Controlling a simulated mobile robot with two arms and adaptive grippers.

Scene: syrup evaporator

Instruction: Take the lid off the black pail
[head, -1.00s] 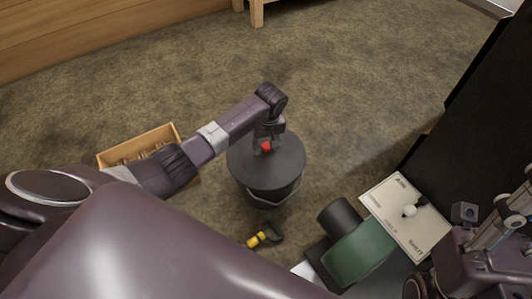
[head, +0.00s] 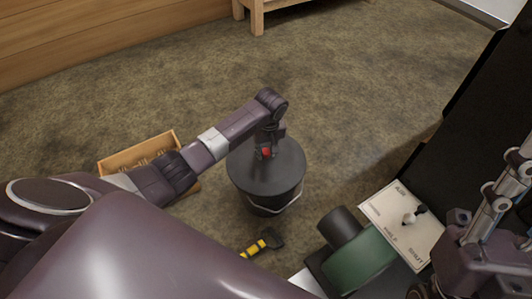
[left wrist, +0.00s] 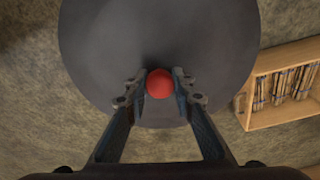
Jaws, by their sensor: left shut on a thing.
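The black pail (head: 268,203) stands on the floor near the middle of the head view, with a wire handle hanging at its front. Its round dark lid (head: 285,172) lies on top and looks level. A red knob (head: 266,152) sits at the lid's middle. My left gripper (head: 265,151) reaches down over the lid and is shut on the red knob, which shows between its two fingers in the left wrist view (left wrist: 159,84). Whether the lid sits tight on the rim or slightly above it, I cannot tell. My right arm shows at the right edge; its fingertips cannot be made out.
A wooden box (head: 137,152) with several thin items stands left of the pail. A yellow-and-black tool (head: 262,243) lies in front of it. A green cylinder (head: 361,264) and a labelled panel with a lever (head: 402,224) are at the right. Floor behind the pail is clear.

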